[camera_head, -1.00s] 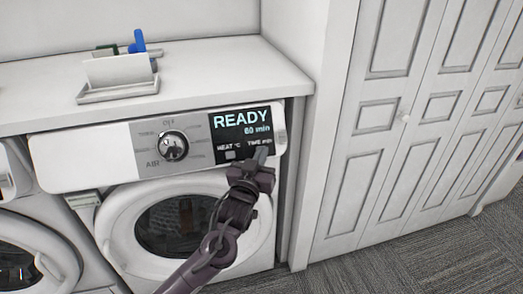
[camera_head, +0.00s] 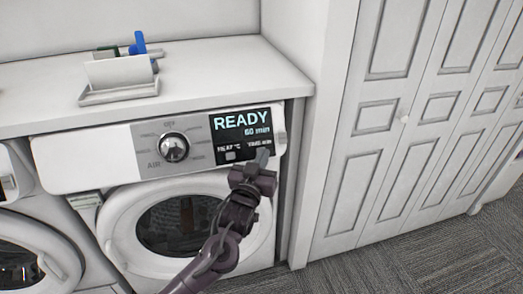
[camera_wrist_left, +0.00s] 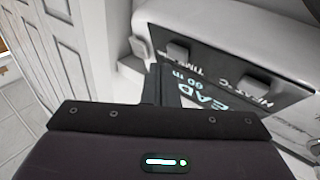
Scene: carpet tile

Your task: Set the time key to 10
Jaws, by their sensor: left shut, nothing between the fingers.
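The black display panel (camera_head: 224,135) on the dryer front reads "READY" and "60 min". Its labels for heat and time sit along the lower part. My left gripper (camera_head: 263,156) is shut and empty, with its fingertips in front of the lower right of the panel, at the time label. The fingers hide the time key in the head view. In the left wrist view the grey time key (camera_wrist_left: 178,50) shows beyond the fingers (camera_wrist_left: 161,84), beside the "TIME" label. The heat key (camera_wrist_left: 262,75) is to its right there. Contact with the time key is not visible. My right gripper is not in view.
A round knob (camera_head: 173,147) sits left of the panel, above the round dryer door (camera_head: 122,232). A grey button (camera_head: 282,137) is at the panel's right end. A tray (camera_head: 117,94) stands on the counter. White folding doors (camera_head: 405,110) are at the right.

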